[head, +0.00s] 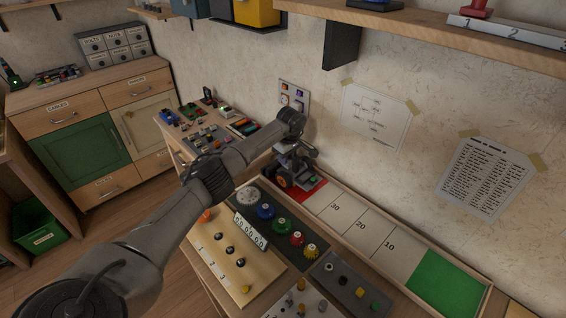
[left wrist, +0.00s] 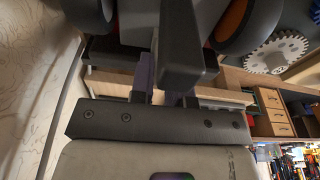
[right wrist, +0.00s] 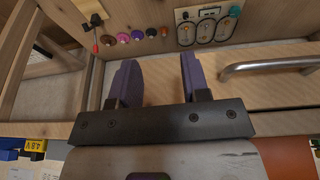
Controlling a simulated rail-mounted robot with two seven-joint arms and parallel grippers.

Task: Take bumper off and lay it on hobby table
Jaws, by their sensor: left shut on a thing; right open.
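A small dark vehicle (head: 283,181) with orange wheel hubs stands by the red end of the track, under my left gripper (head: 294,152). In the left wrist view my left gripper (left wrist: 170,88) is shut on a dark grey bar, which looks like the bumper (left wrist: 182,62), right against the vehicle's wheels (left wrist: 232,22). I cannot tell whether the bar is still joined to the vehicle. My right gripper (right wrist: 162,82) is open and empty in the right wrist view, near a wooden front with a metal handle. I cannot tell which surface is the hobby table.
The track (head: 375,235) runs along the wall, with numbered fields and a green end. In front lie boards with knobs and gears (head: 266,212). A side table (head: 215,130) holds many small coloured parts. A shelf (head: 450,35) overhangs the track. Drawers (head: 85,120) stand behind.

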